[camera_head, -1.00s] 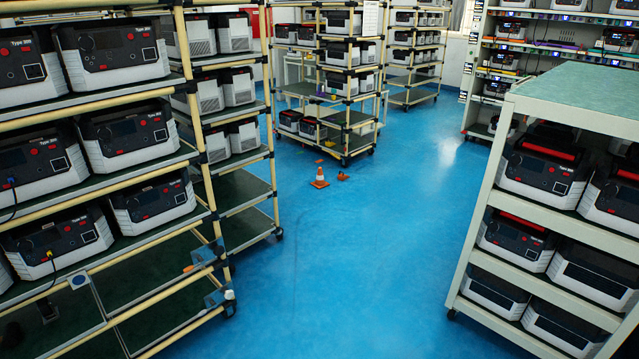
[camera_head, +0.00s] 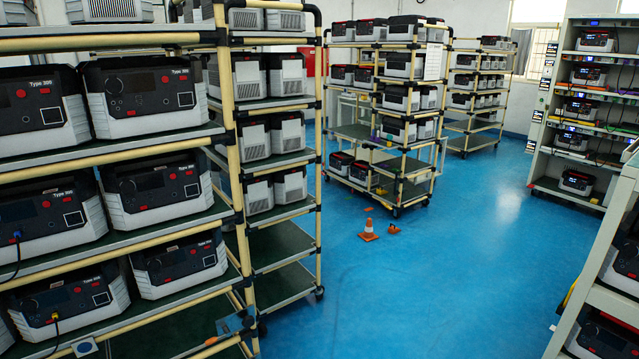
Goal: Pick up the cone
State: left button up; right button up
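An orange cone with a white band (camera_head: 368,230) stands upright on the blue floor in the head view, in front of the middle rack. A small orange object (camera_head: 393,229) lies on the floor just right of it, too small to make out clearly. Neither of my grippers shows in the head view.
A rack of power stations (camera_head: 120,248) fills the left side, with a second rack (camera_head: 285,270) behind it. A wheeled rack (camera_head: 400,165) stands behind the cone. A white rack edge (camera_head: 600,300) is at lower right. Open blue floor (camera_head: 450,290) lies between.

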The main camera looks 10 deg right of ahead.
aim_at(367, 236)
jog(key=i+l+z, duration=0.25)
jog(key=i+z, duration=0.15)
jog(key=i, duration=0.75)
jog(key=i+z, duration=0.45)
jog(key=i, duration=0.7)
jog(key=i+u, duration=0.15)
jog(key=i, duration=0.8)
jog(key=i+l+u, duration=0.1)
jog(key=i, duration=0.9)
jog(key=l, duration=0.1)
